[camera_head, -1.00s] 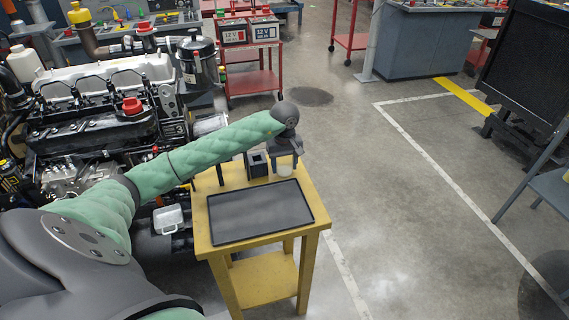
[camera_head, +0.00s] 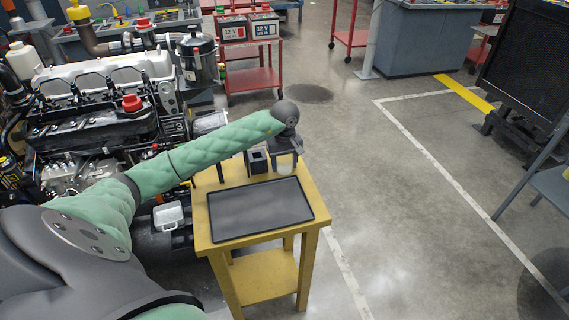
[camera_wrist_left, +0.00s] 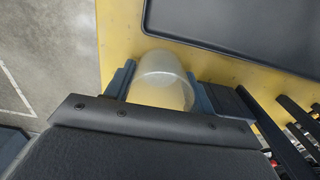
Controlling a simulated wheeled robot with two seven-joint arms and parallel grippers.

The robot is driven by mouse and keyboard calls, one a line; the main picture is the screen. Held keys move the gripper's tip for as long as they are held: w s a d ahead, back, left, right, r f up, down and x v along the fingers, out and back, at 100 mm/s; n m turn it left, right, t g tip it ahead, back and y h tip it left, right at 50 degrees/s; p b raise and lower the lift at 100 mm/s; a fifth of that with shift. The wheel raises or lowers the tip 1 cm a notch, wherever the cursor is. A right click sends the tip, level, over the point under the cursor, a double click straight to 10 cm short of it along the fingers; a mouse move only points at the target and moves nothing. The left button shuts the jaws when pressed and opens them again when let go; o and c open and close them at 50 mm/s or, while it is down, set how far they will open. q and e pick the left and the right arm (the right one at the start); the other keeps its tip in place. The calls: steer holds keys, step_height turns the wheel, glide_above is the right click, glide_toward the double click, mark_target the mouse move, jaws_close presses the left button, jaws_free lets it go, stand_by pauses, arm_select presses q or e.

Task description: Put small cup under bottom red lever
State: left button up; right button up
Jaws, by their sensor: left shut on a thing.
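A small translucent cup (camera_wrist_left: 162,80) is between the fingers of my left gripper (camera_wrist_left: 160,90) in the left wrist view, and the fingers are shut on it. In the head view my left gripper (camera_head: 286,158) is at the back right part of the yellow table (camera_head: 205,225), and the cup shows faintly below it. I cannot tell whether the cup touches the table. A red part (camera_head: 132,103) is on top of the engine (camera_head: 95,110) at the left. I cannot make out a bottom red lever for sure. My right gripper is not in view.
A dark tray (camera_head: 260,212) covers most of the yellow table's top. A small dark box (camera_head: 257,162) stands just left of my left gripper. A white container (camera_head: 168,215) is left of the table. The floor (camera_head: 400,200) to the right is clear.

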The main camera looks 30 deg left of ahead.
arm_select(q)
steer(key=o, duration=0.7)
steer(key=shift+c, duration=0.2)
